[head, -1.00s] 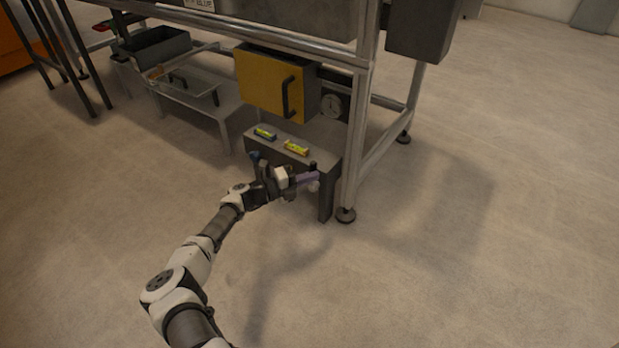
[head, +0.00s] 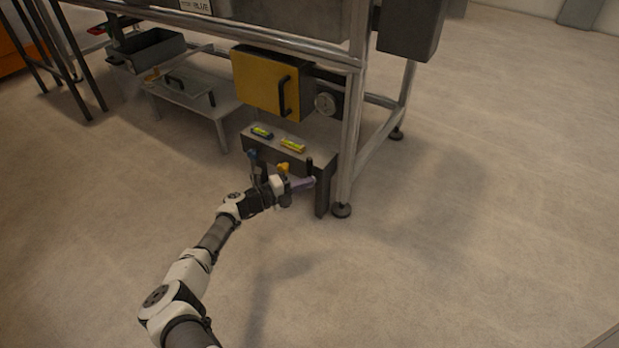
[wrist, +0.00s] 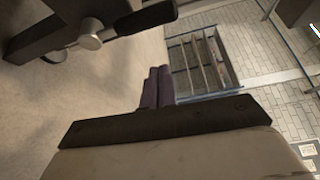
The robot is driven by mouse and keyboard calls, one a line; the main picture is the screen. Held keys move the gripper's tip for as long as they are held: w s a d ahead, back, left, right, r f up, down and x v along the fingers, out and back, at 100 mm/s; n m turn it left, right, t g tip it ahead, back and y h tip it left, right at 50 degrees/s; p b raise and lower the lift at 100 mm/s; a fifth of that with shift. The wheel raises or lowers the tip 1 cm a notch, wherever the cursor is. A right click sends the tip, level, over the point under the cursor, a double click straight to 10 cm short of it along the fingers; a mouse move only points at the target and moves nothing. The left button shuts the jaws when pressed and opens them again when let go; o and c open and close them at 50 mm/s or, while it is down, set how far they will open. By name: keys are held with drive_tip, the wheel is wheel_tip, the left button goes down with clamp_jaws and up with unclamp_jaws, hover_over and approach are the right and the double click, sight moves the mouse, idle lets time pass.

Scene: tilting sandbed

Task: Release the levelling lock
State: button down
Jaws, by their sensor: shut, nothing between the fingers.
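I cannot tell which of these is the levelling lock. My gripper (head: 306,182) is shut and empty, its purple fingers just in front of and below the black handle; contact is unclear. In the wrist view the fingers (wrist: 155,86) lie together, and a round metal knob (wrist: 90,33) on a dark bar is at upper left.
A frame leg (head: 348,150) stands close to the right of my gripper. A low table (head: 205,108) is at left. The floor in front is clear.

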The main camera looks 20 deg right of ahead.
drive_tip(key=a+p, duration=0.1)
drive_tip(key=a, duration=0.5)
drive_tip(key=shift+s, duration=0.45)
drive_tip(key=shift+a, duration=0.1)
